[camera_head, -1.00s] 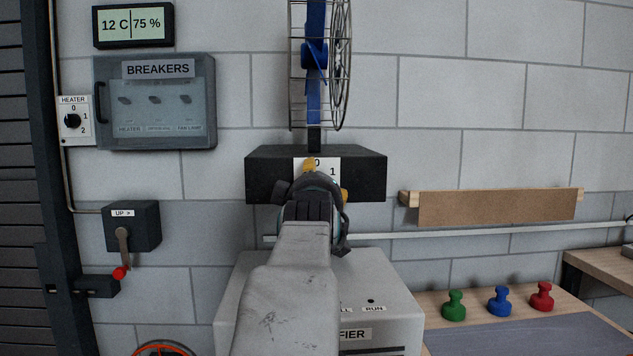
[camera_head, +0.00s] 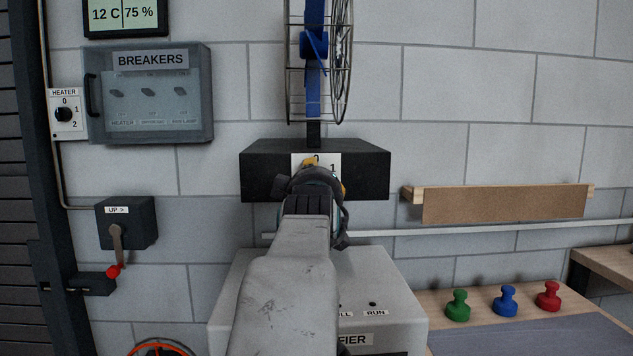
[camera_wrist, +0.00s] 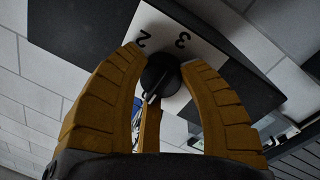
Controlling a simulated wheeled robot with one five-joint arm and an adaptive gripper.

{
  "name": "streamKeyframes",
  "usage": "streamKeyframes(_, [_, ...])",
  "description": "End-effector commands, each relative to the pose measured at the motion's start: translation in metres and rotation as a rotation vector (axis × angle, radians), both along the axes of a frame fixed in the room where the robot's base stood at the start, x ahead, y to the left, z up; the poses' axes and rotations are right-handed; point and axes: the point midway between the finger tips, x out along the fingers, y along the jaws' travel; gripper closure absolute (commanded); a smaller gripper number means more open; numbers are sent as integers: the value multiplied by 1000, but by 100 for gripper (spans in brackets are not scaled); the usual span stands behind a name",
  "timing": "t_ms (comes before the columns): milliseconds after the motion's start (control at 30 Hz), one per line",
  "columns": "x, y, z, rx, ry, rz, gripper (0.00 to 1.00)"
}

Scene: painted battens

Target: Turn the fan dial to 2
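The fan (camera_head: 314,60) stands on a black box (camera_head: 265,170) on the wall. A white dial plate (camera_head: 331,160) on the box's front shows 0 and 1 in the head view; my gripper hides the rest. In the wrist view, the round black fan dial (camera_wrist: 160,76) sits on the plate, with 2 and 3 visible beside it. My gripper (camera_wrist: 162,57) has its yellow fingers apart on either side of the dial, with a third finger below it. The fingers are very near the dial; contact is unclear. I cannot tell which number the dial points to.
My arm covers part of a grey cabinet (camera_head: 392,312) below the box. A heater dial (camera_head: 64,115), breaker panel (camera_head: 150,95) and lever box (camera_head: 127,223) are at left.

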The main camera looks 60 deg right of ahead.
Motion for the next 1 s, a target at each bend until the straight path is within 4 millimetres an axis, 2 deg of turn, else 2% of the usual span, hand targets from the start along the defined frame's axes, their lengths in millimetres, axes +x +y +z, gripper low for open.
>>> streamKeyframes(33, [0, 0, 0, 1, 1, 0, 70])
streamKeyframes(333, [0, 0, -1, 2, 1, -1, 96])
streamKeyframes(667, [0, -1, -4, 23, -32, -1, 96])
streamKeyframes(1000, [1, -1, -4, 144, -214, -4, 96])
